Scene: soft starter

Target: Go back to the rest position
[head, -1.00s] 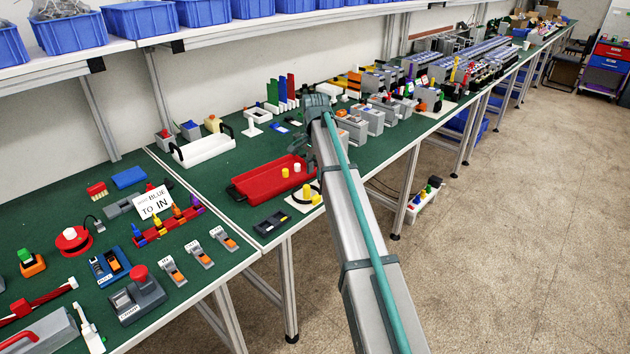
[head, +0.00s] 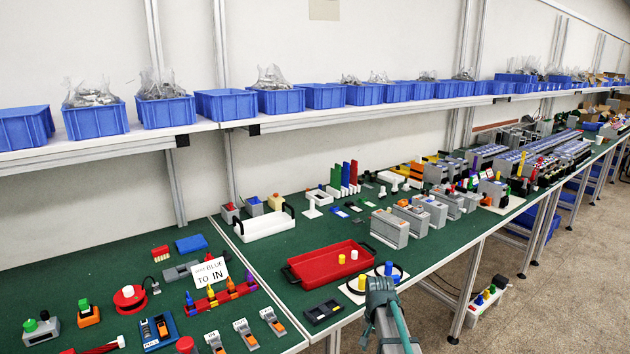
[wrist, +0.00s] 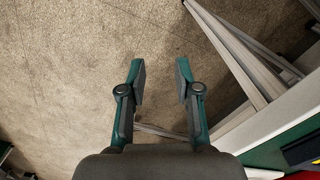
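My gripper (wrist: 160,85) hangs over the bare floor beside the workbench in the wrist view. Its two fingers are apart with nothing between them. In the head view my arm shows at the bottom, in front of the bench's front edge. Its end (head: 380,290) is low in the picture, just below the board with the yellow and blue pegs (head: 375,280). The fingers are hard to make out there.
The green workbench (head: 255,300) carries a red tray (head: 328,265), a white tray (head: 265,226), a sign (head: 209,272) and several grey units (head: 390,229). Blue bins (head: 226,104) line the shelf above. The floor (wrist: 60,70) below my gripper is clear; bench legs (wrist: 235,60) stand at its right.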

